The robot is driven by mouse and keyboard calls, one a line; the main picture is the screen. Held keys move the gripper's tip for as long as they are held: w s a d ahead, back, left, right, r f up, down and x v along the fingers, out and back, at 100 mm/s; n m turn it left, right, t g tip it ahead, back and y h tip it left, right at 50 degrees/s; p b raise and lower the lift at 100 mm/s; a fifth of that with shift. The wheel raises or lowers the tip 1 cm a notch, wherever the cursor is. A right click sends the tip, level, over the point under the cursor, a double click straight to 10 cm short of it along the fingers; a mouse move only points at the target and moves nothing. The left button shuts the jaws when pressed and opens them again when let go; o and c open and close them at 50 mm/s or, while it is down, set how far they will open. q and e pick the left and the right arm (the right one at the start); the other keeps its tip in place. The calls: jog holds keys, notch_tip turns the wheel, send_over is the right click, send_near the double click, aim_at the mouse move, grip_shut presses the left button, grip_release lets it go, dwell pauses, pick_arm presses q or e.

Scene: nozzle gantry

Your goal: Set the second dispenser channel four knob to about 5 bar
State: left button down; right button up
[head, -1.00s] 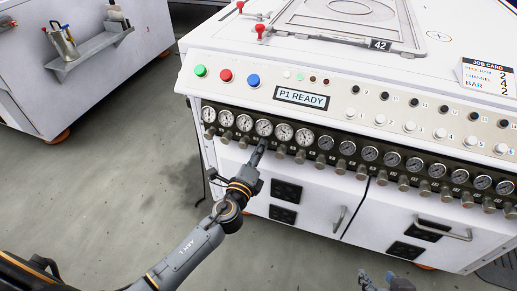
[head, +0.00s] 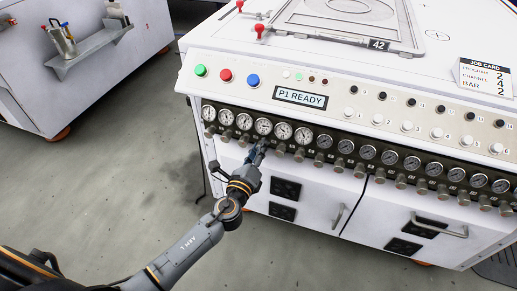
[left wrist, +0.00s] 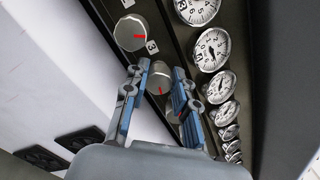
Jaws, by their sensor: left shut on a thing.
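A row of round gauges runs along the machine's dark front strip, with grey knobs below it. My left gripper (head: 261,147) is at the fourth knob from the left, under the fourth gauge (head: 263,127). In the left wrist view, my left gripper (left wrist: 160,88) has its fingers on either side of this knob (left wrist: 160,77), which has a red mark, and is shut on it. The gauge beside it (left wrist: 211,50) shows in the same view, but I cannot read its value surely. My right gripper is out of view.
A neighbouring knob (left wrist: 130,33) with a red mark is close to the fingers. A display (head: 300,97) reads "P1 READY". Colored buttons and open floor (head: 110,190) lie at the left.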

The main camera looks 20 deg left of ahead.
pick_arm(q)
jog(key=shift+d+f, duration=0.1)
jog(key=c, duration=1.3)
grip_release()
jog(key=shift+c, duration=0.2)
jog(key=shift+s, duration=0.1)
jog(key=s, duration=1.2)
jog(key=shift+a, duration=0.2)
